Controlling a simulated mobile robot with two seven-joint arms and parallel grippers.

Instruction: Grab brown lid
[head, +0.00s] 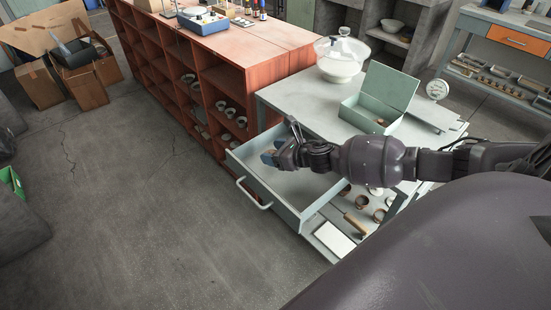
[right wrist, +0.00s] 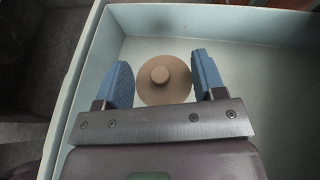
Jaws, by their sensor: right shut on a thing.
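The brown lid (right wrist: 163,80) is a round tan disc with a small knob in the middle. In the right wrist view it lies between the two blue fingers of my right gripper (right wrist: 163,82), with a finger at each side. My right gripper is shut on it, inside the open drawer (head: 252,176). In the head view my right gripper (head: 272,156) is over the left part of the drawer, and I cannot make out the lid there. My left gripper is out of view.
A red-brown shelf unit (head: 220,80) stands behind the drawer. Small items lie on a lower shelf.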

